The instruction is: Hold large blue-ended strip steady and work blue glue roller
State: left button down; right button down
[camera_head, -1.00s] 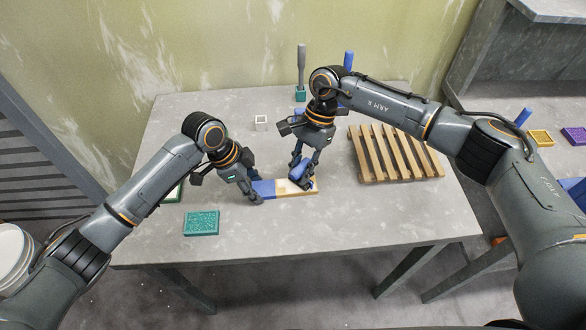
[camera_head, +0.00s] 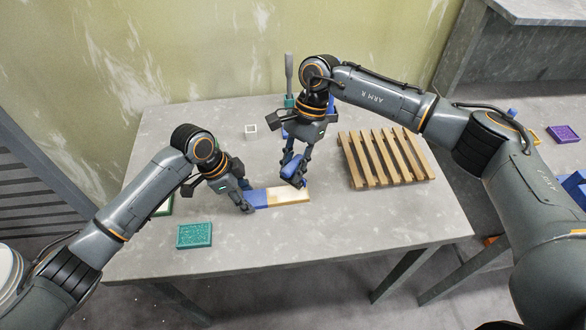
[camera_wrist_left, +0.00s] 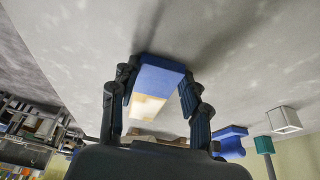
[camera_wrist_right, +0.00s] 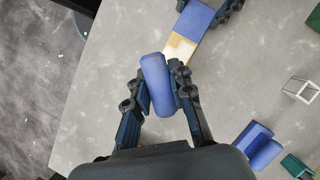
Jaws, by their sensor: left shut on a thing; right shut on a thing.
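The blue-ended strip (camera_head: 258,198) lies flat on the table, its blue end at left and its pale, wood-coloured part to the right with a cream patch. My left gripper (camera_head: 245,205) is shut across the blue end; the left wrist view shows its fingers on both sides of the strip (camera_wrist_left: 158,78). My right gripper (camera_head: 297,172) is shut on the blue roller (camera_wrist_right: 158,85), over the far side of the strip's right part. I cannot tell whether the roller touches the strip. The strip's blue end also shows in the right wrist view (camera_wrist_right: 194,20).
A wooden slatted pallet (camera_head: 386,157) lies to the right. A teal mat (camera_head: 195,235) is at front left. A small white open box (camera_head: 251,130), a blue block (camera_wrist_right: 258,147) and a teal holder (camera_wrist_right: 296,165) stand behind.

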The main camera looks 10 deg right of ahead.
pick_arm(q)
jog(key=c, duration=0.6)
grip_release()
jog(key=shift+r, duration=0.15)
jog(key=v, duration=1.1)
jog(key=shift+w+a+r, duration=0.1)
jog(key=shift+a+r, duration=0.05)
jog(key=shift+r, duration=0.2)
